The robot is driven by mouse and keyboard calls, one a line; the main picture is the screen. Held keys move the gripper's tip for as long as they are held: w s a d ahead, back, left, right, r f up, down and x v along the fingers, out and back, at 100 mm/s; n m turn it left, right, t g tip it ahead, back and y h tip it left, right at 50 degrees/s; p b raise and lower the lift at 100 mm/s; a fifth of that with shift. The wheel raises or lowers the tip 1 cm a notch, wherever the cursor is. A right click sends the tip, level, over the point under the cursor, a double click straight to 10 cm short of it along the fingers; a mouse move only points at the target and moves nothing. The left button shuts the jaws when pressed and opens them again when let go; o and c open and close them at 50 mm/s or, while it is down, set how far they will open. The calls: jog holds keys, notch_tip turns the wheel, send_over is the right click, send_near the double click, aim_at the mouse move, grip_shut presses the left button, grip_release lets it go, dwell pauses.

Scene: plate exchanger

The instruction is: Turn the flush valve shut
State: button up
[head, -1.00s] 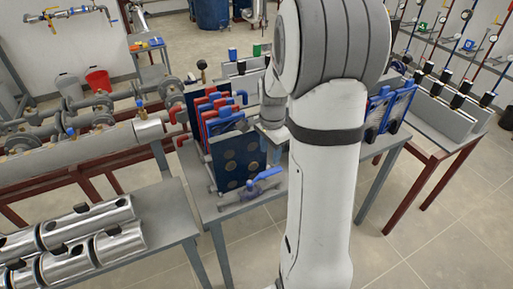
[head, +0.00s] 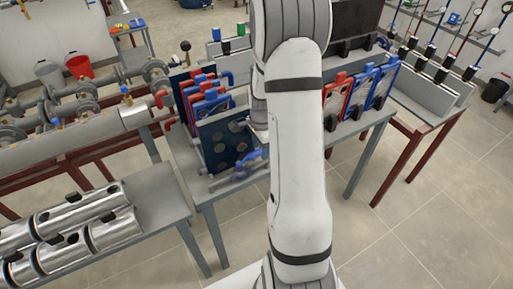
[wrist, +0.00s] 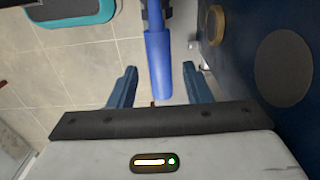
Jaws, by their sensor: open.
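The flush valve's blue lever handle (head: 245,165) sits low in front of the dark blue end plate (head: 224,141) of the plate exchanger. In the wrist view the blue handle (wrist: 158,65) runs lengthwise between the two fingers of my gripper (wrist: 160,80). The fingers are open, with a visible gap on each side of the handle. The dark plate (wrist: 265,70) with round discs fills the right of the wrist view, close beside the right finger. In the head view my arm hides much of my gripper and the handle's right side.
A steel bench with several shiny cylinders (head: 75,225) stands at the left. Red and blue plates (head: 350,98) stand on the table right of my arm. Pipework (head: 85,125) runs behind at the left. Tiled floor (head: 400,240) at the front right is clear.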

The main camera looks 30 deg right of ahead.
grip_shut()
dwell(0.3)
